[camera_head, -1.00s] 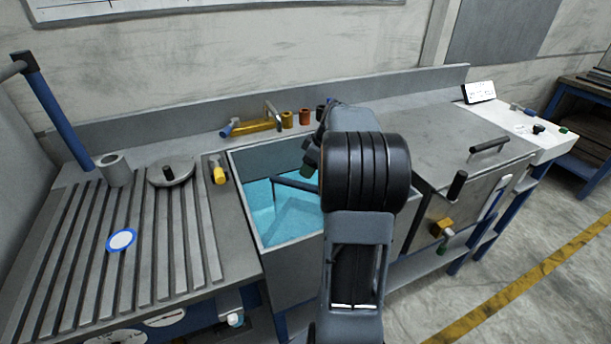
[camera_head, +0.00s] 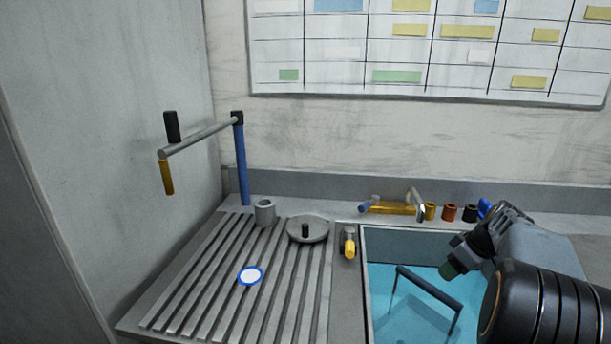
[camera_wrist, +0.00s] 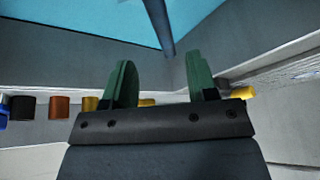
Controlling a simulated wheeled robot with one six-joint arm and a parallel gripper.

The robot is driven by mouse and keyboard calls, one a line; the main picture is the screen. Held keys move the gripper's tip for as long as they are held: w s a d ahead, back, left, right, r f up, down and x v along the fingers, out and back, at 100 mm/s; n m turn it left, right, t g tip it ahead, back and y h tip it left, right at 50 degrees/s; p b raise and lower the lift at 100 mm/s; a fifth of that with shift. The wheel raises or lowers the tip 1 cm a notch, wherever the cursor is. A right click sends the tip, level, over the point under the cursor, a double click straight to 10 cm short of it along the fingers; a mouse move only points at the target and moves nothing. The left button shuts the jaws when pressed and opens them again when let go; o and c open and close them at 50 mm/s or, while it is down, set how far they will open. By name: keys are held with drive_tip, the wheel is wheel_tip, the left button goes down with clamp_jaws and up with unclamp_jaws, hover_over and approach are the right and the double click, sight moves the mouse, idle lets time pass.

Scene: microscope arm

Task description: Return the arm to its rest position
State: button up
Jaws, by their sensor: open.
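A jointed arm (camera_head: 200,137) reaches out level from the top of a blue post (camera_head: 241,165) at the back left, in the head view. It points left and toward me. Its free end has an upright black grip (camera_head: 171,127) above and a brass-coloured piece (camera_head: 166,177) hanging below. My gripper (camera_head: 450,269) is at the right, over the sink and well apart from this arm. In the wrist view my gripper (camera_wrist: 162,82) has its two green fingers spread with nothing between them.
The sink (camera_head: 364,290) holds blue liquid and a dark bar handle (camera_head: 430,288). A ribbed drainboard (camera_head: 210,300) carries a grey cup (camera_head: 265,213), a round lid (camera_head: 320,234) and a blue-rimmed disc (camera_head: 250,276). A brass tap (camera_head: 388,208) and small coloured cylinders stand behind the sink.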

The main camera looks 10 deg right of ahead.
drive_tip(key=shift+d+f+m, duration=0.15)
drive_tip(key=shift+m, duration=0.55)
drive_tip(key=s+a+m+h+p, duration=0.1)
drive_tip(key=s+a+m+p, duration=0.1)
drive_tip(key=s+a, duration=0.2)
drive_tip(key=s+a+r+m+h+p, duration=0.1)
drive_tip(key=s+a, duration=0.4)
drive_tip(key=a, duration=0.6)
drive_tip(key=s+a+r+m+g+h+p, duration=0.1)
drive_tip(key=s+a+m+p, duration=0.1)
drive_tip(key=a, duration=0.5)
drive_tip(key=shift+s+a+r+m+p, duration=0.2)
drive_tip(key=shift+s+p, duration=0.2)
drive_tip(key=shift+s, duration=0.25)
drive_tip(key=shift+s+a+r+m+p, duration=0.1)
drive_tip(key=shift+s+m+p, duration=0.1)
drive_tip(key=shift+s+p, duration=0.35)
drive_tip(key=a+r, duration=0.1)
drive_tip(key=a+n, duration=0.1)
drive_tip(key=s+a+r+n, duration=0.1)
drive_tip(key=shift+s+a+r+t+p, duration=0.1)
drive_tip(key=shift+a+r+t+p, duration=0.25)
drive_tip(key=shift+a+t+p, duration=0.05)
